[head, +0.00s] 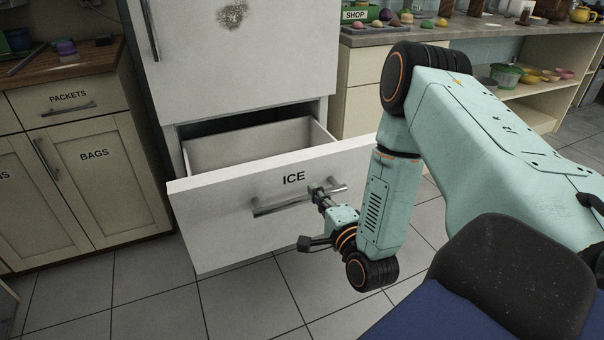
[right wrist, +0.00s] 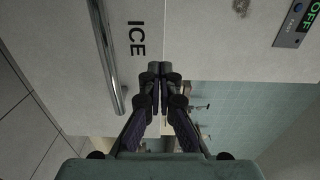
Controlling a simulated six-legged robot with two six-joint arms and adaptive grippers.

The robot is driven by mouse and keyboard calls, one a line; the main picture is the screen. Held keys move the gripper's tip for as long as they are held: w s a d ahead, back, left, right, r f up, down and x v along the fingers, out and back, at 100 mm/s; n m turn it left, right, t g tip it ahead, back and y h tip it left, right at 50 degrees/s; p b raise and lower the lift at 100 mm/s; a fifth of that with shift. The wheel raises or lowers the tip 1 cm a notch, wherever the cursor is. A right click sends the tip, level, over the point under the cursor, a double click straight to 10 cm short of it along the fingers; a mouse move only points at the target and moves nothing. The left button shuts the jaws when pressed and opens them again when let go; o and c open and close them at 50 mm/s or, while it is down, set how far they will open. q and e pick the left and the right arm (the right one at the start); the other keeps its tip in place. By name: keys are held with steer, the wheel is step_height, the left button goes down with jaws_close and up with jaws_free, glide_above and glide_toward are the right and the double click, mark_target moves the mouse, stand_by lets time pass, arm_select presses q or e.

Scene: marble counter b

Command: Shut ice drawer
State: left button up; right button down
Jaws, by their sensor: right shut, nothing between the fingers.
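The white ice drawer (head: 225,215), labelled ICE, stands pulled out below the white fridge body in the head view. Its inside (head: 250,150) looks empty where I can see it. A metal bar handle (head: 270,206) runs across its front. My right gripper (head: 318,194) is shut and empty at the drawer front, by the right part of the handle. I cannot tell whether it touches. In the right wrist view the closed fingertips (right wrist: 160,68) lie beside the ICE label and the handle (right wrist: 105,55). My left gripper is not in view.
Wooden-topped cabinets marked PACKETS and BAGS (head: 95,155) stand at the left. A counter (head: 440,32) with a SHOP box and an open shelf stand behind right. The tiled floor (head: 250,300) before the drawer is clear. A dark chair-like shape (head: 520,270) is at lower right.

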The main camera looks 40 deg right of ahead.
mark_target(297, 164)
steer(key=b+x, duration=0.2)
steer(key=x, duration=0.6)
steer(key=shift+w+d, duration=0.15)
steer(key=shift+d, duration=0.05)
steer(key=shift+w+d+b, duration=0.1)
steer(key=shift+w+b, duration=0.2)
steer(key=shift+w, duration=0.1)
steer(key=shift+d, duration=0.1)
